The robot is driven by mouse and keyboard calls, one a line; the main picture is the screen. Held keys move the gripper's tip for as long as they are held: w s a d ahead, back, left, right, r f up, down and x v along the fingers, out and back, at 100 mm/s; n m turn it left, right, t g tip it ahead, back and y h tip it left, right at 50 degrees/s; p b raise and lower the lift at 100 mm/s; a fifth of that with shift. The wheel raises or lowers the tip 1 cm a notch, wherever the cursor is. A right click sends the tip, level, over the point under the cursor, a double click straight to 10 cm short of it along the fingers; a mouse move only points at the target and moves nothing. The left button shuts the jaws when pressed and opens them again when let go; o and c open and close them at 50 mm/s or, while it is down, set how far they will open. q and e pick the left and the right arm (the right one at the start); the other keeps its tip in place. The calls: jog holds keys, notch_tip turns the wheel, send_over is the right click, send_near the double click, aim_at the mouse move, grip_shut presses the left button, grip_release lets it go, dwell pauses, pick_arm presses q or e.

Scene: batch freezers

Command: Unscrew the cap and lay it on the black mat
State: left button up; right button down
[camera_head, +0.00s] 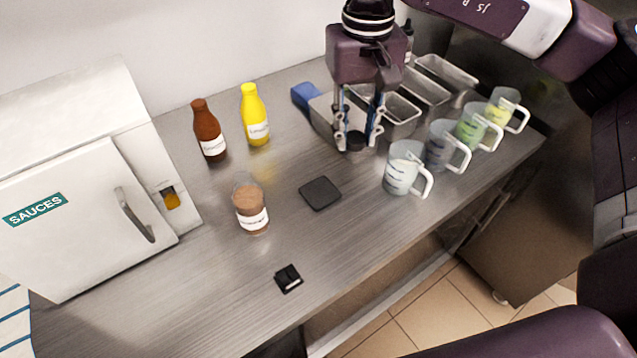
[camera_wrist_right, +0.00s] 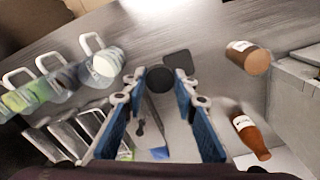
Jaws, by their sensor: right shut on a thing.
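My right gripper (camera_head: 357,140) is shut on a round black cap (camera_head: 356,141), held between its fingertips above the counter, to the right of and behind the mat. The cap also shows in the wrist view (camera_wrist_right: 160,79). The black mat (camera_head: 320,193) lies flat and bare on the counter; in the wrist view (camera_wrist_right: 178,60) it is just beyond the cap. A jar (camera_head: 250,207) with brown contents and a white label stands upright left of the mat, with no cap visible on it. My left gripper is not in view.
A brown bottle (camera_head: 208,130) and a yellow bottle (camera_head: 254,115) stand at the back. Several measuring jugs (camera_head: 402,168) stand right of the mat, with metal trays (camera_head: 402,118) behind. A white sauces cabinet (camera_head: 80,190) is at left. A small black object (camera_head: 288,278) lies near the front edge.

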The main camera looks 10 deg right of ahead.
jog(key=w+a+r+b, duration=0.2)
jog(key=w+a+b, duration=0.2)
jog(key=p, duration=0.1)
send_over(320, 192)
notch_tip(320, 192, down, 15)
jog(key=shift+r, duration=0.15)
notch_tip(320, 192, down, 4)
jog(key=shift+f+p, duration=0.2)
jog(key=shift+p, duration=0.4)
jog(key=shift+f, duration=0.1)
jog(key=shift+f+b, duration=0.1)
jog(key=shift+b, duration=0.2)
jog(key=c, duration=1.5)
grip_release()
jog(key=shift+c, duration=0.2)
